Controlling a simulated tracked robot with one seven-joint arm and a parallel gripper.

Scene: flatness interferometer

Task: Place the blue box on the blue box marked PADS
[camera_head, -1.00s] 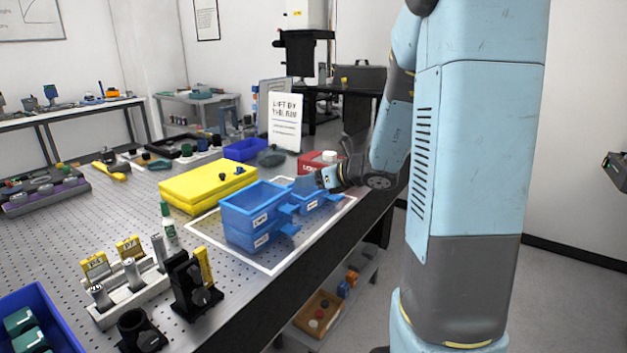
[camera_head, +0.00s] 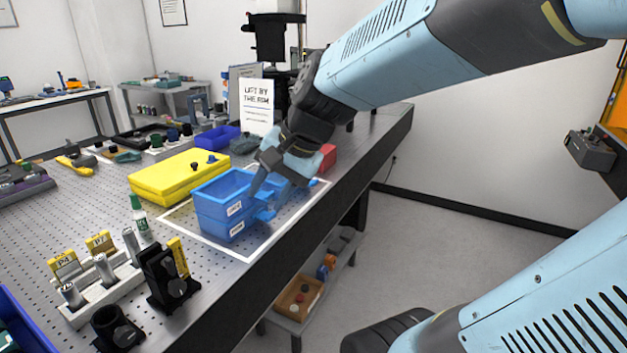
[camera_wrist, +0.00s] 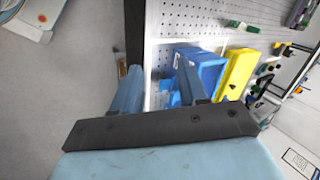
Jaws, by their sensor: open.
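Two blue boxes are stacked on the bench: an upper box (camera_head: 208,194) squarely on a lower box (camera_head: 211,225). Each has a small white label on its front, too small to read surely. Another blue box (camera_head: 297,180) stands just behind and right of the stack, partly hidden by my gripper. My gripper (camera_head: 270,178) is open and empty, pointing down beside the stack's right side, near its handle tabs. In the wrist view, my gripper (camera_wrist: 155,82) shows both fingers spread, with blue box surfaces (camera_wrist: 208,72) beyond the right finger.
A white outline (camera_head: 237,254) frames the boxes on the perforated bench. A yellow case (camera_head: 165,180) lies left, a red box (camera_head: 328,156) behind. A sign (camera_head: 257,105) reads "LIFT BY THE RIM". Bottles and holders crowd the front left.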

